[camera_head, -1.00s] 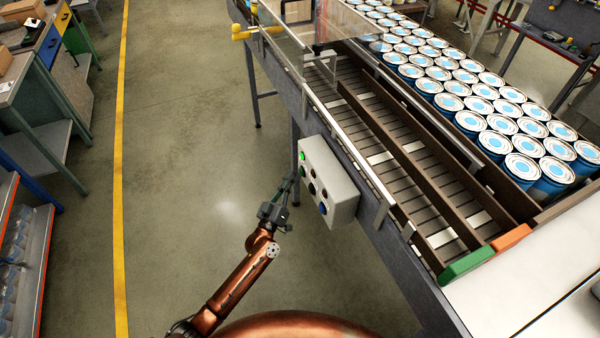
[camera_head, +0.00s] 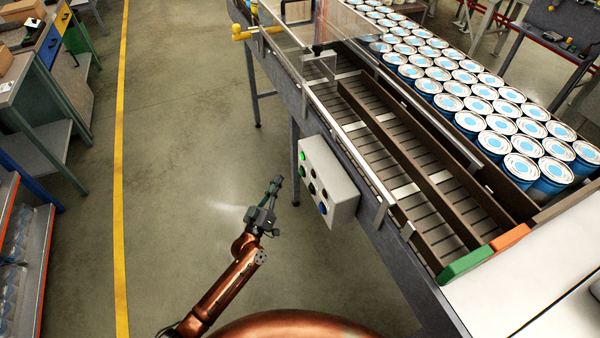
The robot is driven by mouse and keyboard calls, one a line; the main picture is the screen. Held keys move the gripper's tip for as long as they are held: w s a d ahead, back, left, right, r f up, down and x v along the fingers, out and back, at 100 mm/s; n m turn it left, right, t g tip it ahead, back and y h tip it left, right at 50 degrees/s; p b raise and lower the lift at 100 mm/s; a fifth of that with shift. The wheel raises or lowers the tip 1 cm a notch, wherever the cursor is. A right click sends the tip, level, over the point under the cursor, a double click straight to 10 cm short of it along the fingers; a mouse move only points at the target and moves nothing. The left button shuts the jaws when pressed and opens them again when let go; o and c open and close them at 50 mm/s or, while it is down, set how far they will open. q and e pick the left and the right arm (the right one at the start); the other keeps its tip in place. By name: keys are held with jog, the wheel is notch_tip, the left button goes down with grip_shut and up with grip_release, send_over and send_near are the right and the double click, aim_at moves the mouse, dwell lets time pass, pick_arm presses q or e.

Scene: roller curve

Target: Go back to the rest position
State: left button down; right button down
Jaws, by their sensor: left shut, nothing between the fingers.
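My left gripper (camera_head: 275,186) is at the lower middle of the head view, shut and empty, in the air over the floor. Its fingers point up and a little right. It is apart from the grey control box (camera_head: 329,184), a short way to its left. The control box has a lit green button and several other buttons, and is fixed to the side of the conveyor (camera_head: 412,168). My right gripper does not show.
Many blue cans (camera_head: 522,167) stand in rows at the upper right. A green end block (camera_head: 467,263) and an orange one (camera_head: 510,237) cap the conveyor guides. A shelf (camera_head: 40,265) and benches stand left. The floor (camera_head: 180,160) between is clear.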

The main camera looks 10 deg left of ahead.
pick_arm(q)
jog(key=shift+f, duration=0.1)
dwell(0.3)
jog(key=s+a+f+m+g+y, duration=0.1)
jog(key=s+a+f+g, duration=0.35)
jog(key=f, duration=0.95)
jog(key=s+a+f+m+g+y, duration=0.1)
jog(key=s+f+g, duration=0.1)
jog(key=s+f, duration=0.85)
jog(key=s+a+f+m+g+y, duration=0.1)
jog(key=s+a+f+g, duration=0.25)
jog(key=f, duration=1.25)
jog(key=s+a+f+g, duration=0.1)
jog(key=s+f+g, duration=0.1)
jog(key=s+f, duration=0.6)
jog(key=s+a+f+g+y, duration=0.1)
jog(key=s+f+g, duration=0.3)
jog(key=s, duration=0.9)
jog(key=s+a+f+g, duration=0.1)
jog(key=s+f, duration=0.6)
jog(key=s, duration=0.3)
jog(key=s+f+m+g+y, duration=0.1)
jog(key=s+f+g, duration=0.2)
jog(key=s, duration=1.3)
jog(key=shift+s+a, duration=0.2)
jog(key=shift+a, duration=0.1)
